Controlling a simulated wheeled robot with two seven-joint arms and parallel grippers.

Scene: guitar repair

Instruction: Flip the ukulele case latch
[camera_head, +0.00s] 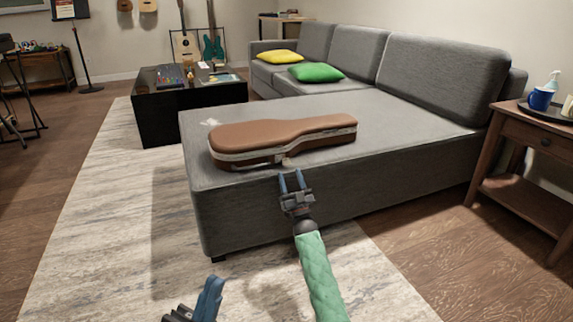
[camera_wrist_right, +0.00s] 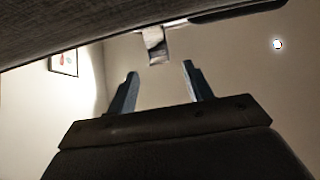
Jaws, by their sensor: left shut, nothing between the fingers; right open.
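The brown ukulele case (camera_head: 283,132) lies closed on the grey sofa, with a pale band along its side. Its small latch (camera_head: 287,161) is on the near side and hangs out from the band. In the right wrist view the metal latch (camera_wrist_right: 155,45) shows just beyond and between the fingertips. My right gripper (camera_head: 291,176) is open and empty, just in front of the latch; its two fingers also show in the wrist view (camera_wrist_right: 160,70). I see no clear contact with the latch. My left gripper (camera_head: 212,283) is shut and empty, low in front of the sofa.
The grey sofa (camera_head: 222,207) has a front edge close below the case. A wooden side table (camera_head: 535,130) with a tray and blue mug stands at the right. A black low table (camera_head: 170,112) stands behind left. The rug in front is clear.

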